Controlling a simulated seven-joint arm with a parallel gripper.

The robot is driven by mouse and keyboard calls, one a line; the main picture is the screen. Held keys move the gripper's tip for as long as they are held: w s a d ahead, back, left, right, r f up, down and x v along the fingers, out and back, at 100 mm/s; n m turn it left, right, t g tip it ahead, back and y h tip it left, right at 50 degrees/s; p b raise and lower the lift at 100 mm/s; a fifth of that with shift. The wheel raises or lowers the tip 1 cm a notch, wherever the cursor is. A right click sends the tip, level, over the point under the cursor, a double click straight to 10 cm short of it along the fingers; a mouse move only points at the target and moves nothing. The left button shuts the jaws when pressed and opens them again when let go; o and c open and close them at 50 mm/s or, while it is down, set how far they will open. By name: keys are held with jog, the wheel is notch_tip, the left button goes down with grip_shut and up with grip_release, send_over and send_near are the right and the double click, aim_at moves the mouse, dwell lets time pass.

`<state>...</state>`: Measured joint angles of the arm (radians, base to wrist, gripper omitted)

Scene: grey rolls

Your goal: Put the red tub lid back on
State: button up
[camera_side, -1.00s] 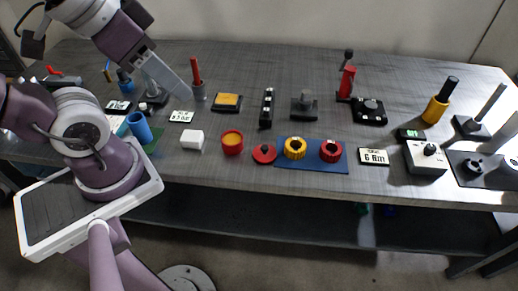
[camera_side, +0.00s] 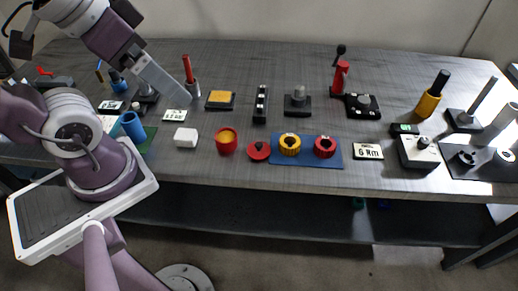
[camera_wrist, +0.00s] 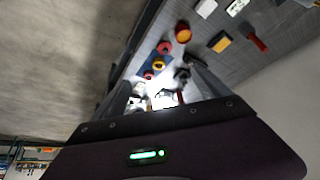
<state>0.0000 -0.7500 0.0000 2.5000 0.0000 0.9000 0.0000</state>
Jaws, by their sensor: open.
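The red tub (camera_side: 226,143) stands open near the front of the bench, with orange-yellow showing inside. It also shows in the wrist view (camera_wrist: 183,33). The red lid (camera_side: 259,151), a flat disc with a small knob, lies on the bench just right of the tub, apart from it; it shows in the wrist view too (camera_wrist: 164,48). My gripper (camera_side: 184,98) is above the bench, up and left of the tub and lid, with nothing seen between its fingers. In the wrist view the open fingers (camera_wrist: 160,84) spread on either side of a bright patch.
A blue mat (camera_side: 331,160) right of the lid carries a yellow ring-shaped part (camera_side: 290,145) and a red one (camera_side: 325,147). A white block (camera_side: 186,137) stands left of the tub. A red-handled tool (camera_side: 188,72) stands upright close to my gripper.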

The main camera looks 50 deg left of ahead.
jog(key=w+a+f+m+g+y, duration=0.1)
jog(key=w+a+f+m, duration=0.1)
jog(key=w, duration=0.4)
jog(key=m+g+h, duration=0.2)
jog(key=m+g, duration=0.2)
jog(key=m, duration=0.5)
send_over(259, 144)
jog(key=s, duration=0.1)
notch_tip(259, 144, down, 23)
jog(key=shift+a+f, duration=0.1)
jog(key=shift+a, duration=0.05)
jog(key=f, duration=0.5)
jog(key=w+f, duration=0.1)
jog(key=f, duration=0.1)
jog(key=shift+f, duration=0.15)
jog(key=c, duration=1.5)
jog(key=shift+o, duration=0.2)
notch_tip(259, 144, up, 9)
jog(key=shift+f, duration=0.1)
jog(key=s+a+r, duration=0.2)
jog(key=s+a, duration=0.3)
jog(key=a, duration=0.3)
jog(key=shift+s+r, duration=0.2)
